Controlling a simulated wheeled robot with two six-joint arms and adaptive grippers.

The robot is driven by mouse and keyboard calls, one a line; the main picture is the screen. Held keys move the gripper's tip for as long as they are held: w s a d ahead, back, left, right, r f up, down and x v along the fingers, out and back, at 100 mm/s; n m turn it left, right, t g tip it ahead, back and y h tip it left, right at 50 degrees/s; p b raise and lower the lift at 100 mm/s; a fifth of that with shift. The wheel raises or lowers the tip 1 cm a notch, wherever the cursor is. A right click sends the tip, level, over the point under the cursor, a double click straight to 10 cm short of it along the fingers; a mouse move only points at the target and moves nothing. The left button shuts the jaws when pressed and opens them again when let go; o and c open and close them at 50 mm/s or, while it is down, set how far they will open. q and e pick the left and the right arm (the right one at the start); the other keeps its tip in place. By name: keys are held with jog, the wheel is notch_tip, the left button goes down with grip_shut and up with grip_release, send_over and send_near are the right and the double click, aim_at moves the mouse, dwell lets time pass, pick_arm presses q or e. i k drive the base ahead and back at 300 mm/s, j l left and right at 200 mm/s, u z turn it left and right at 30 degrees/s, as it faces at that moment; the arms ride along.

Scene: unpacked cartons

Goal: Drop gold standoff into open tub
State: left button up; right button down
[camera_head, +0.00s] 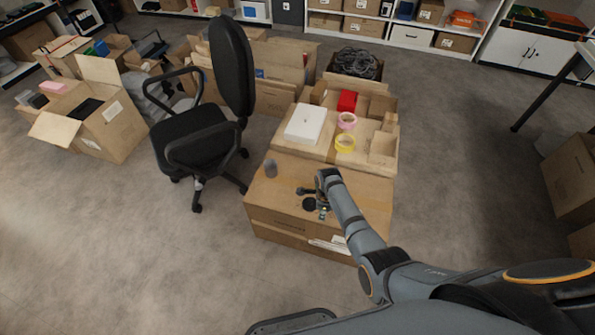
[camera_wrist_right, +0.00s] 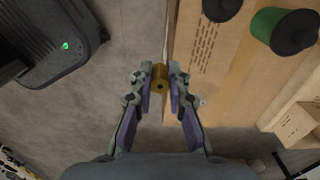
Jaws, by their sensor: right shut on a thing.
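The gold standoff (camera_wrist_right: 159,78), a short brass-coloured cylinder with a hole in its end, is held between the fingertips of my right gripper (camera_wrist_right: 160,84) in the right wrist view. In the head view my right gripper (camera_head: 323,208) is over the near part of a closed carton, and the standoff is too small to make out. A green tub with a dark round top (camera_wrist_right: 286,31) stands on the carton, and a black round one (camera_wrist_right: 222,8) is beside it. I cannot tell which is open. My left gripper is out of view.
The closed carton (camera_head: 262,203) has a grey cylinder (camera_head: 270,168) on it. Behind are a white box (camera_head: 305,124), a red block (camera_head: 347,101), and pink (camera_head: 347,121) and yellow (camera_head: 345,143) tape rolls. A black office chair (camera_head: 200,135) stands left.

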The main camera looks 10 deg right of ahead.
aim_at(274, 172)
jog(key=i+j+z, duration=0.25)
jog(key=i+j, duration=0.35)
jog(key=i+j+z, duration=0.2)
jog(key=i+j, duration=0.3)
jog(key=j, duration=0.2)
